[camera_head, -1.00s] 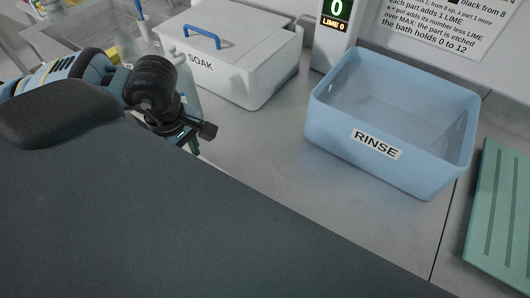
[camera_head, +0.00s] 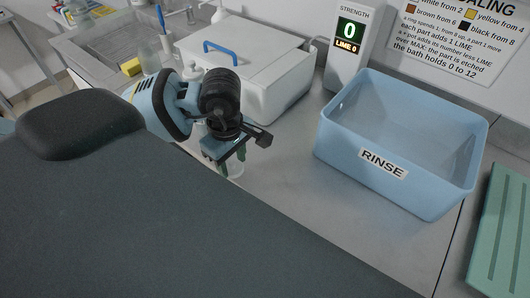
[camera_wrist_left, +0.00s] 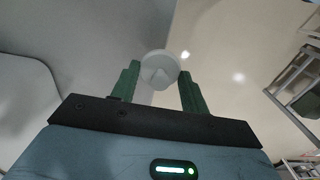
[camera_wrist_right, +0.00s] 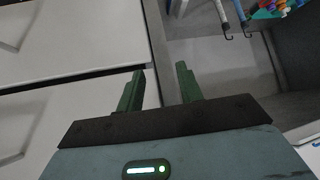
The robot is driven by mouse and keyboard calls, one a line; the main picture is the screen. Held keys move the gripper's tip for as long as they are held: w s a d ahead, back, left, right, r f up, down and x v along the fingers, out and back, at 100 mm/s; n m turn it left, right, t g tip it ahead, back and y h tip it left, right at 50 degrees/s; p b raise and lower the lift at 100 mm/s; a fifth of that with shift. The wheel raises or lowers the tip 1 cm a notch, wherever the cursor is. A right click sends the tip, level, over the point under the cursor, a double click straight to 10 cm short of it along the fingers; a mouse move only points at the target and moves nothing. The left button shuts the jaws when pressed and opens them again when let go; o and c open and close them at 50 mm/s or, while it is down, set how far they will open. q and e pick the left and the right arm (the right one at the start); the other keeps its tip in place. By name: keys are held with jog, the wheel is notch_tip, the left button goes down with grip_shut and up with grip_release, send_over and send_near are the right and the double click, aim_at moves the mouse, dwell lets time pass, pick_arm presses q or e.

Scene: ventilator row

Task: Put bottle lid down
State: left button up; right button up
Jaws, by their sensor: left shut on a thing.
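My left gripper (camera_head: 229,161) points down over the worktop, in front of the white SOAK box and left of the RINSE tub. In the left wrist view its green fingers (camera_wrist_left: 160,85) are shut on a pale, round bottle lid (camera_wrist_left: 158,68). In the head view the fingers and arm hide most of the lid.
The white lidded box (camera_head: 285,95) has a blue handle. The blue RINSE tub (camera_head: 335,150) looks empty. A strength meter (camera_head: 347,50) reads 0. A green ribbed mat (camera_head: 500,235) lies at right. The grey worktop (camera_head: 285,185) is clear between gripper and tub.

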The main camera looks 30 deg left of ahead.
pick_arm(q)
send_over(267, 166)
jog(key=shift+s+a+f, duration=0.25)
jog(key=shift+s+f, duration=0.1)
jog(key=shift+s, duration=0.05)
jog(key=shift+w+d+p, duration=0.25)
jog(key=shift+w+p, duration=0.05)
jog(key=shift+w, duration=0.15)
notch_tip(267, 166, down, 4)
jog(key=shift+s+r, duration=0.1)
jog(key=shift+r, duration=0.15)
jog(key=shift+f, duration=0.1)
pick_arm(e)
jog(key=shift+w+d+r, duration=0.25)
jog(key=shift+w+r, duration=0.4)
jog(key=shift+r, duration=0.1)
pick_arm(q)
jog(key=shift+f, duration=0.1)
pick_arm(e)
jog(key=shift+f, duration=0.1)
pick_arm(q)
jog(key=o, duration=1)
jog(key=shift+c, duration=0.2)
pick_arm(e)
jog(key=shift+s, duration=0.1)
pick_arm(q)
notch_tip(267, 166, up, 12)
